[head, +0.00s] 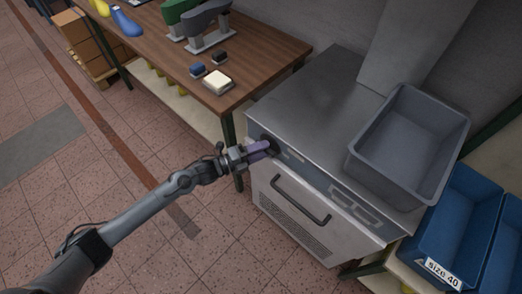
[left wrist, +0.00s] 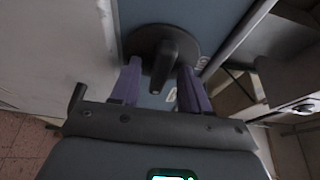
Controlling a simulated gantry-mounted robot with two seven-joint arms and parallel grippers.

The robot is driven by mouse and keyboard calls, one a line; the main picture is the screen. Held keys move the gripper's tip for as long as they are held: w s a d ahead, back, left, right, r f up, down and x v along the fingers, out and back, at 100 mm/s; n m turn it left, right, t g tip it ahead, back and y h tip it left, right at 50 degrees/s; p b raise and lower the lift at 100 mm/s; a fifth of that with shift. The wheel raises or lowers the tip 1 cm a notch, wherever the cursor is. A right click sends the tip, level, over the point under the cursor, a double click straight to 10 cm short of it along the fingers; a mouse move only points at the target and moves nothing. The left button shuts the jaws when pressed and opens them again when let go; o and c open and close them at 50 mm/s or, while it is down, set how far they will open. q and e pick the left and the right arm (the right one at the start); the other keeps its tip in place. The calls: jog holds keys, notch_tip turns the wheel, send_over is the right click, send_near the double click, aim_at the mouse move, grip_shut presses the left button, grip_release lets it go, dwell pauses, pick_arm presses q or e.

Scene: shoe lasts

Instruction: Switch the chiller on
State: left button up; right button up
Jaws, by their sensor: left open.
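The chiller (head: 313,96) is a grey metal cabinet with a white front door, a dark door handle (head: 300,199) and a control strip along the upper front. A dark rotary knob (head: 271,146) sits at the left end of that strip. In the left wrist view the knob (left wrist: 163,58) has a round base and a raised grip bar. My left gripper (head: 262,149) is at the knob, with its purple fingers pointing at the panel. In the left wrist view the left gripper (left wrist: 160,85) is open, one finger on each side of the grip bar, with gaps visible.
A grey bin (head: 408,145) stands on top of the chiller. Blue crates (head: 460,215) are at the right on a shelf. A wooden table (head: 262,50) with shoe lasts, a stand and small blocks is behind to the left.

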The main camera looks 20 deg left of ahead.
pick_arm(q)
jog(key=shift+d, duration=0.1)
jog(key=shift+c, duration=0.3)
grip_shut()
jog(key=shift+w+n, duration=0.1)
jog(key=shift+n, duration=0.2)
jog(key=n+t+y, duration=0.1)
jog(key=n+t, duration=0.1)
jog(key=n, duration=0.5)
jog(key=n+t+y+p, duration=0.1)
jog(key=n+t, duration=0.2)
jog(key=n, duration=0.4)
jog(key=n+t+y, duration=0.2)
jog(key=n, duration=0.5)
jog(key=shift+d+f+n+t, duration=0.25)
jog(key=shift+f+n+t, duration=0.1)
jog(key=shift+n+t, duration=0.05)
jog(key=shift+y+p, duration=0.3)
